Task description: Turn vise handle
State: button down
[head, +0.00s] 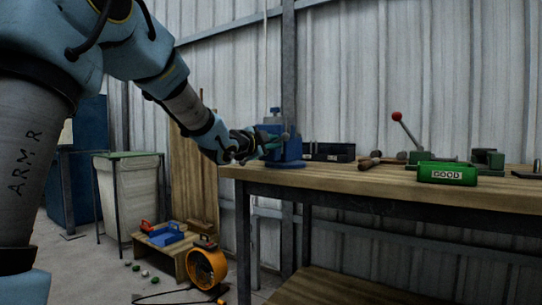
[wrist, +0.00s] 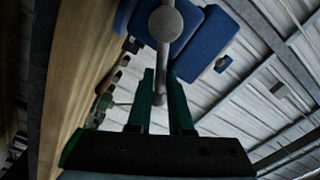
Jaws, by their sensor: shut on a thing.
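A blue vise (head: 284,146) stands at the left end of the wooden workbench (head: 340,180) in the head view. In the wrist view the blue vise body (wrist: 205,40) fills the top, with a round grey screw end (wrist: 165,23) facing the camera. The grey vise handle (wrist: 145,95) is a bar running down from it. My gripper (head: 268,143) is at the vise's left side in the head view. In the wrist view my gripper's green fingers (wrist: 162,90) are close together on the handle's lower part. The exact contact is partly hidden in shadow.
A black tray (head: 330,152), mallets (head: 375,160), a green box marked GOOD (head: 447,173) and a green tool with a red-knobbed lever (head: 397,116) are on the bench. An orange fan (head: 206,267) and a low wooden stand (head: 160,257) are on the floor.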

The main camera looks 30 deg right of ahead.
jog(key=f+m+b, duration=0.1)
jog(key=m+b, duration=0.1)
jog(key=f+m+b, duration=0.1)
jog(key=b, duration=0.2)
jog(key=shift+s+d+f+m, duration=0.15)
jog(key=shift+s+f+m, duration=0.15)
jog(key=shift+f+m, duration=0.1)
jog(key=m+b, duration=0.1)
jog(key=b, duration=0.1)
jog(key=f+m+b, duration=0.1)
jog(key=b, duration=0.1)
jog(key=shift+f+m, duration=0.25)
jog(key=shift+m, duration=0.15)
jog(key=shift+w+a+f+m+b, duration=0.1)
jog(key=shift+f+m+b, duration=0.2)
jog(key=shift+m+b, duration=0.65)
jog(key=shift+w+a+f+m+b, duration=0.15)
jog(key=shift+f+m+b, duration=0.2)
jog(key=shift+m+b, duration=0.5)
jog(key=shift+w+d+f+m+b, duration=0.1)
jog(key=shift+f+m+b, duration=0.2)
jog(key=shift+m+b, duration=0.65)
jog(key=c, duration=0.8)
grip_release()
jog(key=shift+r, duration=0.1)
jog(key=shift+a, duration=0.15)
